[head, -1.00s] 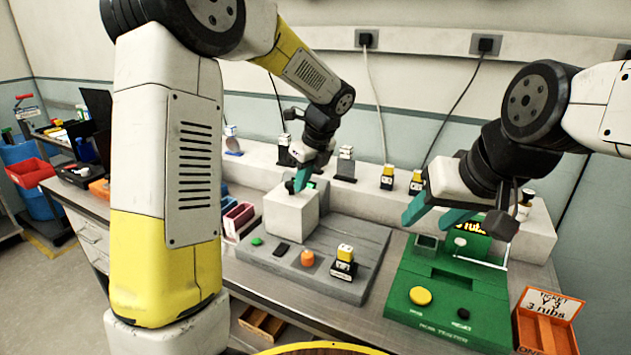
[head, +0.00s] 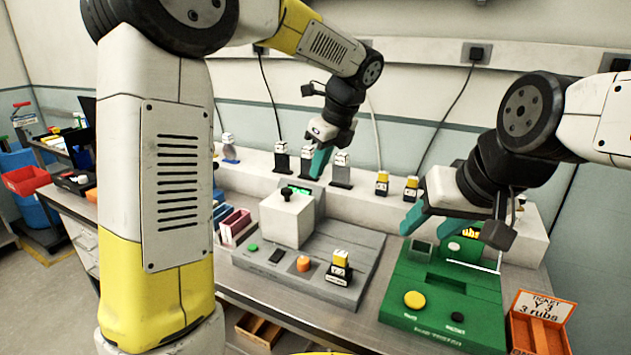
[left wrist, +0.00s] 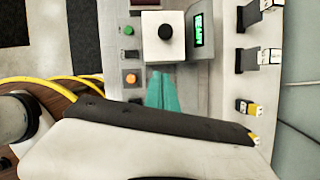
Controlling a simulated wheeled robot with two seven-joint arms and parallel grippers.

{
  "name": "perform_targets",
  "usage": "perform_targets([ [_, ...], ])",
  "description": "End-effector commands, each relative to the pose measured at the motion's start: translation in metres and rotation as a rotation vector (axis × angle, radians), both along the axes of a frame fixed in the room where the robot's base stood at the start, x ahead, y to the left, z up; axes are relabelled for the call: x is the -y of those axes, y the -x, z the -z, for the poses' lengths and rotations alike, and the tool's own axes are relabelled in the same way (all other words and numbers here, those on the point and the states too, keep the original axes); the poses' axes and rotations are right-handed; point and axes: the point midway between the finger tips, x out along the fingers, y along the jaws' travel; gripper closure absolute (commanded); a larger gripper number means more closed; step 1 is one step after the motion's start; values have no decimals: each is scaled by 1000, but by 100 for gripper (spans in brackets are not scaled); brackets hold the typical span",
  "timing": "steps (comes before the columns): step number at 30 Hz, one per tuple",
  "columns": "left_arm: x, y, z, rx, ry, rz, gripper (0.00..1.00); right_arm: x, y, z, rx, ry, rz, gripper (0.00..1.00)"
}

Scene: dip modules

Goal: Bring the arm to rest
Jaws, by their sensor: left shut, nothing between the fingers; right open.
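My left gripper (head: 320,162) has teal fingers, shut and empty, and hangs in the air above and to the right of the white block with a black knob (head: 287,216). In the left wrist view its closed fingers (left wrist: 162,92) lie apart from that block (left wrist: 163,37). The block sits on the grey station (head: 340,262). My right gripper (head: 432,212) is open above the green tester (head: 435,290), with part of it hidden behind its own wrist.
Several small modules stand on the back ledge, including a yellow one (head: 382,183). A module in a black holder (head: 339,268) is on the grey station's front right.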

Motion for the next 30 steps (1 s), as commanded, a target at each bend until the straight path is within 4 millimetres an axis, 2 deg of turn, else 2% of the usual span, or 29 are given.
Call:
perform_targets([
  [4,3,4,-12,4,5,-7,100,0,0,0,0,0,0,51],
  [8,-10,19,-21,40,61,-117,100,0,0,0,0,0,0,51],
  [11,-29,45,-29,103,168,-316,100,0,0,0,0,0,0,51],
  [18,-75,130,-33,256,536,-995,100,0,0,0,0,0,0,51],
  [24,-93,191,-20,310,856,-1557,100,0,0,0,0,0,0,51],
  [27,-95,211,-13,307,979,-1770,100,0,0,0,0,0,0,51],
  [30,-96,222,-8,298,1063,-1913,100,0,0,0,0,0,0,51],
])
